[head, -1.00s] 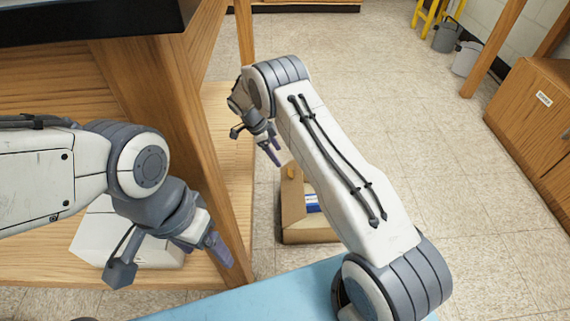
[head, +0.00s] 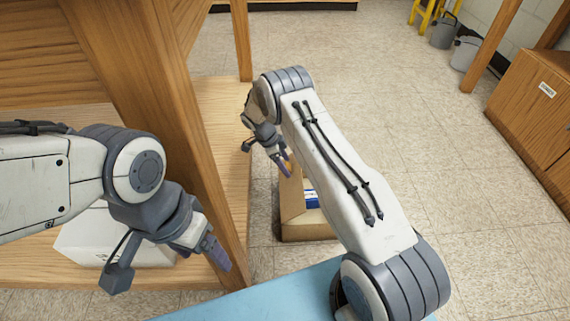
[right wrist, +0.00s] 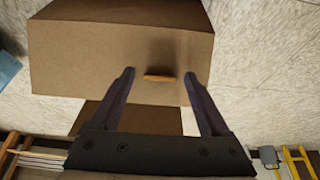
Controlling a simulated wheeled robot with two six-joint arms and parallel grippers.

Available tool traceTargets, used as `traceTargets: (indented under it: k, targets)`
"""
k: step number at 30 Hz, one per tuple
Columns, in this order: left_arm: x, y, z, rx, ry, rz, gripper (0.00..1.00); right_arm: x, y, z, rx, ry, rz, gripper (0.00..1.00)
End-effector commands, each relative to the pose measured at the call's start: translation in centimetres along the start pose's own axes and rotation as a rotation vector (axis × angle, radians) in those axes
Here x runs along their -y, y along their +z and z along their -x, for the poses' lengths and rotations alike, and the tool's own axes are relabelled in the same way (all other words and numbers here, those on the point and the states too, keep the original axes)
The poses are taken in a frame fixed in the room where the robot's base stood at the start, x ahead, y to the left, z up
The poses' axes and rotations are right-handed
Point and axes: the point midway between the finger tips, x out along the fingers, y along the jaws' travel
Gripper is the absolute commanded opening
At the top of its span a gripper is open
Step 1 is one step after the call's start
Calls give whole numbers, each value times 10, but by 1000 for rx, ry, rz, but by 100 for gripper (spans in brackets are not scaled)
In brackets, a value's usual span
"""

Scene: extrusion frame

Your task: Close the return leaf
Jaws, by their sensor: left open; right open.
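A brown cardboard box (head: 307,229) stands on the floor beyond the blue surface, partly hidden by my right arm. Its flap (head: 290,197) stands up on the left side, and a blue and white item (head: 312,197) shows inside. My right gripper (head: 284,164) is open at the top of this flap. In the right wrist view, a brown cardboard panel (right wrist: 100,55) fills the upper middle. A small wooden tab (right wrist: 159,78) on it lies between the open fingertips, apparently untouched. My left gripper (head: 214,256) is open and empty near the wooden post.
A wooden post (head: 192,130) and shelf stand at the left, with a white box (head: 90,240) on the shelf. A blue surface (head: 260,298) lies in front. A wooden cabinet (head: 535,110) and grey buckets (head: 465,53) are at the right. The floor between is clear.

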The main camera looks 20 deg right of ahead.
Motion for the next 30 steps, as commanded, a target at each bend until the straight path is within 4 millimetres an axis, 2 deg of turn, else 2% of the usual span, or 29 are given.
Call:
traceTargets:
  k: [1,7,8,30]
  targets:
    - [0,0,0,0,0,0,80,0,0,0,0,0,0,80]
    - [0,0,0,0,0,0,80,0,0,0,0,0,0,4]
    - [0,0,0,0,0,0,80,0,0,0,0,0,0,0]
    - [0,0,0,0,0,0,80,0,0,1,1,-1,0,0]
